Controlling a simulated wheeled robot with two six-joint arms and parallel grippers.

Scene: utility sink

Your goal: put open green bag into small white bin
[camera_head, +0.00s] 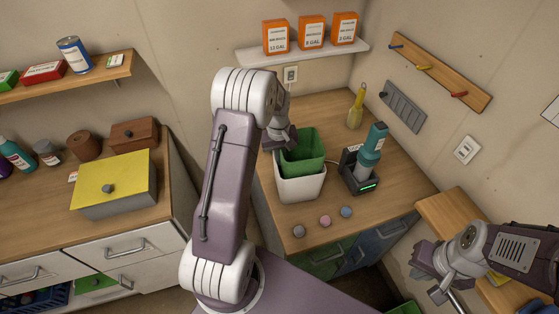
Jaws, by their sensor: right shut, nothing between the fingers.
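The open green bag (308,154) stands in the mouth of the small white bin (300,188). Its upper part shows above the bin's rim, and its lower part is hidden inside. My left gripper (282,142) is at the bag's upper left edge. Its fingertips are too small and covered to tell whether they hold the bag. My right gripper (436,284) is at the lower right, shut and empty, well away from the bin.
A teal bottle device on a dark dock (362,170) stands right of the bin, with a yellow bottle (356,108) behind. Orange boxes (311,33) sit on the shelf above. A yellow-topped box (113,184) is at left.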

